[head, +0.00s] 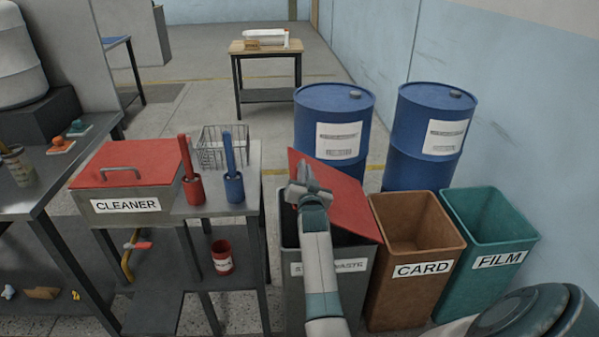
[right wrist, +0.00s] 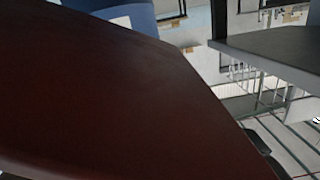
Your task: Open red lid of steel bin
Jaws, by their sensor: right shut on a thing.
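The grey steel bin (head: 288,283), with a partly covered label ending in "WASTE", stands at the middle bottom of the head view. Its red lid (head: 345,190) is raised and tilted, its dark opening partly showing beneath. My right gripper (head: 303,178) is shut on the lid near its left part; the fingertips are partly hidden. In the right wrist view, a dark red surface, the lid (right wrist: 110,105), fills the left and middle, and the fingers do not show. My left gripper is not in view.
Brown CARD bin (head: 412,228) and teal FILM bin (head: 485,222) stand right of the steel bin. Blue drums (head: 312,110) (head: 432,105) stand behind. On the left, a metal table (head: 185,205) holds the CLEANER box (head: 125,205), its red lid flat, and red and blue brush holders (head: 233,188).

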